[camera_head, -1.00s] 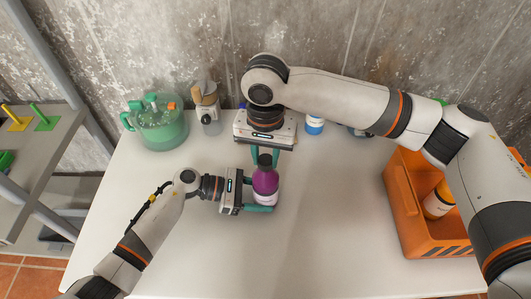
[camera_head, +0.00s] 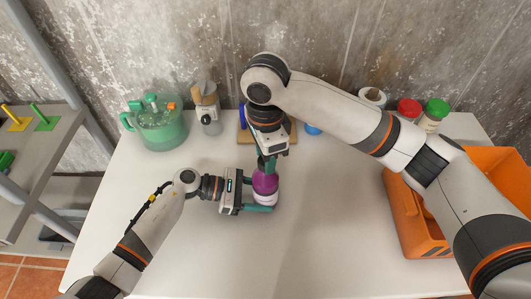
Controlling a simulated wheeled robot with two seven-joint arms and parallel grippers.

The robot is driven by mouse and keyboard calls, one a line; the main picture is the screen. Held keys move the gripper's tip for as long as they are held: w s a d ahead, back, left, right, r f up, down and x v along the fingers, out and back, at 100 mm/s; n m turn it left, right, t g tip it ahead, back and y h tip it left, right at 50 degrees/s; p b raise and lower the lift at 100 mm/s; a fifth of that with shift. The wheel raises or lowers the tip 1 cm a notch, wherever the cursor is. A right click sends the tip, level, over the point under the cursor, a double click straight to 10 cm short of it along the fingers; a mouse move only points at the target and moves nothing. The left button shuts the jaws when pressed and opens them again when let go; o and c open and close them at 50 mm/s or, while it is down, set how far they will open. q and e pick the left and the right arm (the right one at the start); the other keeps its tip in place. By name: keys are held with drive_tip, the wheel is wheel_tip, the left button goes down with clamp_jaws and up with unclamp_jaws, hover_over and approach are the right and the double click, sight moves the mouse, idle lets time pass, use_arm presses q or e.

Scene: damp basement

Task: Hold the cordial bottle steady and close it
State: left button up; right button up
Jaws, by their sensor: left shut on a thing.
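The cordial bottle (camera_head: 265,184), purple with a pale lower part, stands upright on the white table. My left gripper (camera_head: 261,194) is shut on its body from the left; one green finger shows along the near side. My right gripper (camera_head: 268,162) points down directly over the bottle's top, its green fingers at the neck and cap. The dark cap is mostly hidden by these fingers. I cannot tell whether they grip it or how far the cap is seated.
A green-lidded jug (camera_head: 160,128) and a utensil holder (camera_head: 208,112) stand at the back left. A wooden board (camera_head: 243,134) lies behind my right gripper. A red-lidded jar (camera_head: 409,108) and a green-lidded jar (camera_head: 433,115) stand back right, near an orange crate (camera_head: 408,222). The front table is clear.

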drive_tip(key=n, duration=1)
drive_tip(key=shift+n, duration=0.4)
drive_tip(key=n, duration=0.3)
drive_tip(key=shift+c, duration=0.3)
